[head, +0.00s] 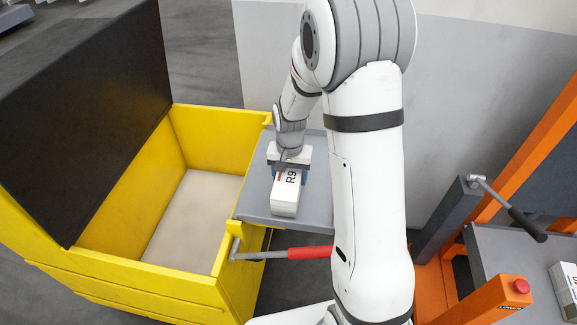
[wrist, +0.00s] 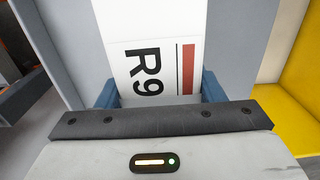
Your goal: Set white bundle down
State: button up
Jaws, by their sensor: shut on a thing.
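The white bundle (head: 287,196), marked R9 with a red stripe, is over the grey shelf (head: 315,200) beside the yellow bin. In the head view it looks level and close to the shelf surface; I cannot tell whether it touches. My gripper (head: 290,170) is shut on the bundle's far end, pointing down from above. In the wrist view the bundle (wrist: 155,45) lies between the blue fingers of my gripper (wrist: 158,88), one on each side. The lower part of the bundle is hidden by the gripper body in that view.
The yellow bin (head: 220,128) stands open at left, its black lid (head: 85,110) raised and its pale floor bare. A red-handled lever (head: 305,253) sticks out at the shelf's front. An orange stacker (head: 470,290) with a red button and another white bundle (head: 565,285) stands at right.

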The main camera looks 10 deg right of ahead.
aim_at(290, 170)
dwell(0.3)
jog(key=o, duration=1.8)
jog(key=shift+s+f, duration=0.1)
jog(key=shift+c, duration=0.2)
notch_tip(290, 170, up, 11)
jog(key=shift+r+b, duration=0.1)
jog(key=shift+b, duration=0.5)
jog(key=shift+s+r, duration=0.15)
jog(key=shift+r, duration=0.5)
jog(key=s+r+n+t, duration=0.1)
jog(key=s+r+n, duration=0.1)
jog(key=s, duration=0.8)
jog(key=s+d+r+n+t, duration=0.1)
jog(key=s+r, duration=0.3)
jog(key=s, duration=0.6)
jog(key=shift+s+d+r+n+t, duration=0.25)
jog(key=shift+d+n+t, duration=0.05)
jog(key=shift+n+t, duration=0.35)
